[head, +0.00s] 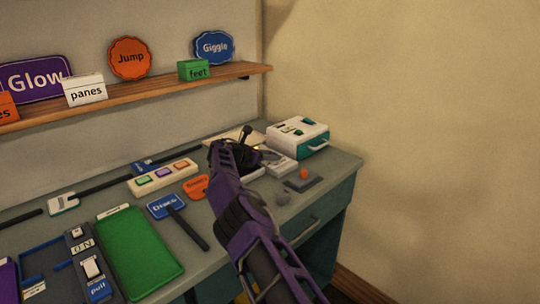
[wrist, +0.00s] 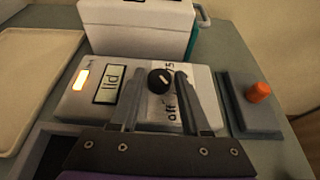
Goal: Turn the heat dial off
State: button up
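The heat dial is a round black knob (wrist: 160,81) with a white mark, on top of a low white box (wrist: 92,112). The box has a "lid" label, a lit orange window (wrist: 81,79), and a pale strip printed "off" at its near end and what looks like a "5" at the far end. The mark seems to slant to the upper right, away from "off". My gripper (wrist: 157,80) is open, one finger on each side of the knob; I cannot tell whether either touches it. In the head view my arm hides the dial and part of the box (head: 281,166).
A white and teal case (head: 297,137) stands just behind the box. A grey plate with an orange knob (wrist: 258,92) is close to the right, near the desk's edge. A beige tray (wrist: 35,75) lies to the left. Buttons, signs and a green board (head: 140,250) fill the desk's left.

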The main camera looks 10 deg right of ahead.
jog(key=shift+o, duration=1.1)
jog(key=shift+r, duration=0.1)
jog(key=shift+s+a+r, duration=0.1)
jog(key=shift+a+r, duration=0.05)
jog(key=shift+a, duration=0.05)
jog(key=p+v, duration=0.1)
jog(key=v, duration=1.6)
jog(key=shift+s+f, duration=0.1)
jog(key=shift+f, duration=0.1)
jog(key=shift+d, duration=0.1)
